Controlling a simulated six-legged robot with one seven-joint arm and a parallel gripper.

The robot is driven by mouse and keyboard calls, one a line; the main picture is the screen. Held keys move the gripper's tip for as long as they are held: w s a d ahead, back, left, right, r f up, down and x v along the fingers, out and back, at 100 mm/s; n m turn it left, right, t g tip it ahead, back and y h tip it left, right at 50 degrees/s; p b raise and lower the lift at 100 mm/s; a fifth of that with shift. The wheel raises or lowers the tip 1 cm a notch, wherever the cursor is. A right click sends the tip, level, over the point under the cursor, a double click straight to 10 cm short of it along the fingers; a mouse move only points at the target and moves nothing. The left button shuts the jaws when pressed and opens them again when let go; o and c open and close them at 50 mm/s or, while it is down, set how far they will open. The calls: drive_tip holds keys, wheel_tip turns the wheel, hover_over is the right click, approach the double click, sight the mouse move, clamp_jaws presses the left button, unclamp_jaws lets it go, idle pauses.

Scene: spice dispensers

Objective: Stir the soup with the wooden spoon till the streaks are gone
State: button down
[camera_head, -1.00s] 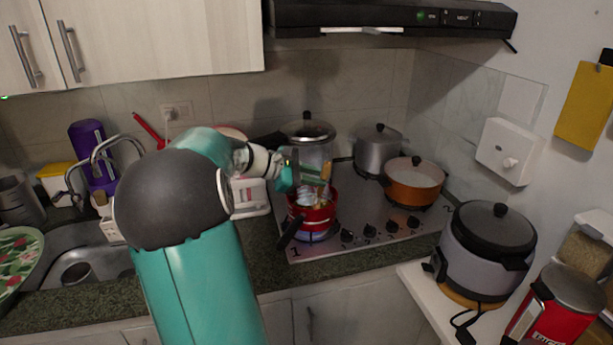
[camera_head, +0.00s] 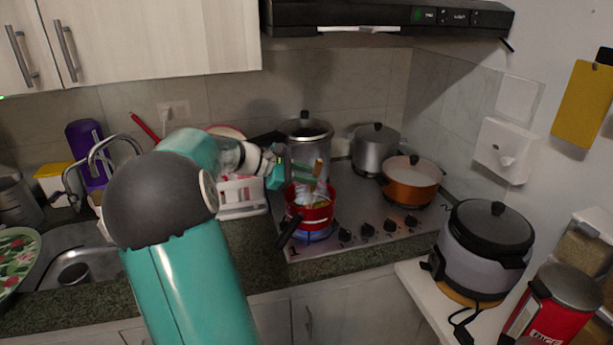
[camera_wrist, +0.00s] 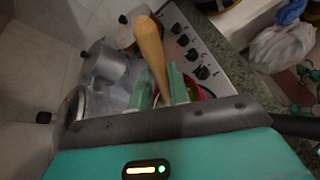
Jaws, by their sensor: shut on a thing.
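The red pot (camera_head: 308,218) sits on the front left burner, with a blue glow beneath it. The soup (camera_head: 316,198) inside shows as a mix of pale, yellow and green; whether streaks remain is too small to tell. My gripper (camera_head: 289,177) is at the pot's upper left rim. A red edge of the pot (camera_wrist: 193,86) shows behind the fingers.
A tall lidded steel pot (camera_head: 306,140) stands right behind the red pot. A grey lidded pot (camera_head: 375,150) and an orange pot (camera_head: 412,185) are on the stove's right. Knobs (camera_head: 368,230) line the front. A rice cooker (camera_head: 487,250) stands at right.

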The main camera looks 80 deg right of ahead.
drive_tip(key=s+a+r, duration=0.2)
drive_tip(key=a+r, duration=0.1)
drive_tip(key=r, duration=0.5)
drive_tip(key=shift+a, duration=0.15)
idle(0.5)
idle(0.4)
drive_tip(key=shift+r, duration=2.55)
